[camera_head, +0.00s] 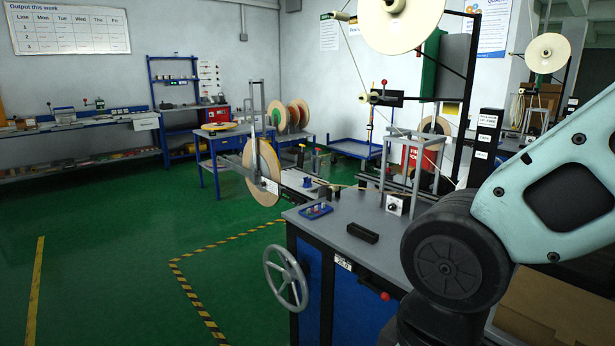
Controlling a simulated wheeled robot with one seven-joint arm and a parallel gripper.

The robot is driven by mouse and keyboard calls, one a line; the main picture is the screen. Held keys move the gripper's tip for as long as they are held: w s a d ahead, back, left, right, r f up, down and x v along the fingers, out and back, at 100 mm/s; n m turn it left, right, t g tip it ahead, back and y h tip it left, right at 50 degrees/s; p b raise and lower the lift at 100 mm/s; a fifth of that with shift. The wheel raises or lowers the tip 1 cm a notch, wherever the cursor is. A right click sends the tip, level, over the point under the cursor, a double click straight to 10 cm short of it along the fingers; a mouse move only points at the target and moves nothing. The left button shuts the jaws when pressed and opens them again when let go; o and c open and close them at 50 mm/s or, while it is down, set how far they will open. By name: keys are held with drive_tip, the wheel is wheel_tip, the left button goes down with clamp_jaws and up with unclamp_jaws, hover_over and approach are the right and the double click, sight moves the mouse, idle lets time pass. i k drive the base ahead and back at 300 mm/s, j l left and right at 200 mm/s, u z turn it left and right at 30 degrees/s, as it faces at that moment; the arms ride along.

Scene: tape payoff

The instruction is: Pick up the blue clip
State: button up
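No blue clip can be made out for certain. A small blue tray (316,211) with several small upright pieces lies on the left part of the grey workbench top (345,208); the pieces are too small to identify. A small blue spot (308,182) shows just behind it, on or beside the dark rail, also too small to name. My arm comes in from the right, over the right side of the bench, and hides part of it. My gripper is out of the picture.
A black block (362,232) lies near the bench's front edge. A grey frame (412,165) and a black labelled post (486,147) stand on the bench. A large reel (262,172) stands at left, above a handwheel (286,278). The green floor at left is clear.

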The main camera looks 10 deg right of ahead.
sight(306, 183)
drive_tip(key=i+j+z, duration=0.1)
drive_tip(key=i+j, duration=0.2)
drive_tip(key=i+j+z, duration=0.1)
drive_tip(key=i+j, duration=0.25)
drive_tip(key=i+j+z, duration=0.1)
drive_tip(key=i+j, duration=0.2)
drive_tip(key=i+j+z, duration=0.1)
drive_tip(key=i+j, duration=0.2)
drive_tip(key=i+j+z, duration=0.1)
drive_tip(key=i+j, duration=0.2)
drive_tip(key=j, duration=0.2)
drive_tip(key=i+j, duration=0.25)
drive_tip(key=j, duration=0.2)
drive_tip(key=i+j+z, duration=0.15)
drive_tip(key=j, duration=0.25)
drive_tip(key=i+j+z, duration=0.1)
drive_tip(key=i+j, duration=0.25)
drive_tip(key=j, duration=0.1)
